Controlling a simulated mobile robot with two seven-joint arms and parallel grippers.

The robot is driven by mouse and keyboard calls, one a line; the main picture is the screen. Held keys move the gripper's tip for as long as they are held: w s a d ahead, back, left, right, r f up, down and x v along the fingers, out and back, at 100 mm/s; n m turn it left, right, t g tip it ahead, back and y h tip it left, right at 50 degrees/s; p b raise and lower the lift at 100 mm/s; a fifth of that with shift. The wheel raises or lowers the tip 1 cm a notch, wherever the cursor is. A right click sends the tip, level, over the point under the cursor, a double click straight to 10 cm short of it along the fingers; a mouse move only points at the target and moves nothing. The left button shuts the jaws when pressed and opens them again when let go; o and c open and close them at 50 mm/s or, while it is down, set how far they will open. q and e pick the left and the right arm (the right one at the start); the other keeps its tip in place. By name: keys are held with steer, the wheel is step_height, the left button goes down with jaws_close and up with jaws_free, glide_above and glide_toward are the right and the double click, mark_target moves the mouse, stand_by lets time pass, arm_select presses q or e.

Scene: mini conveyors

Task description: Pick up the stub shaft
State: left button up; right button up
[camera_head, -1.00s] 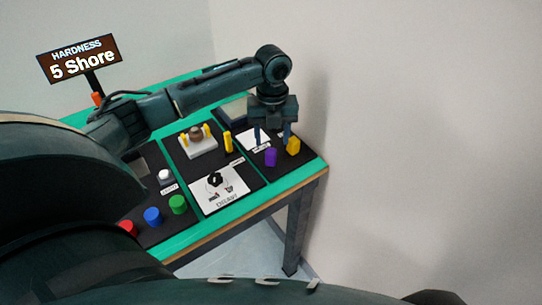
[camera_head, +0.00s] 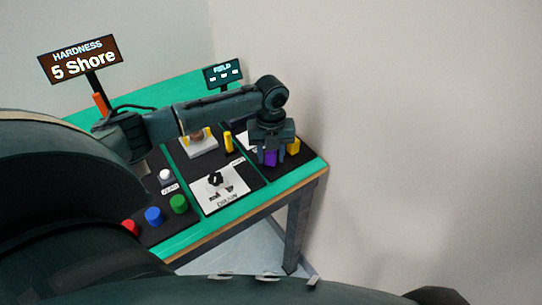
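My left gripper (camera_head: 271,158) points down over the right end of the table, with one finger on each side of an upright purple piece (camera_head: 271,157). The fingers hide part of the piece's sides, and I cannot tell whether they touch it. The piece appears to stand on the black panel. A yellow piece (camera_head: 293,146) stands just right of the gripper. No label shows which piece is the stub shaft. My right gripper is not in view.
A white dial card (camera_head: 220,190) lies left of the gripper. A slim yellow post (camera_head: 228,142) and a white fixture (camera_head: 203,150) stand behind it. Green, blue and red buttons (camera_head: 178,204) line the front. The table's green edge (camera_head: 290,180) and the wall are close on the right.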

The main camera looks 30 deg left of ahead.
arm_select(q)
jaws_close()
steer(key=shift+r, duration=0.1)
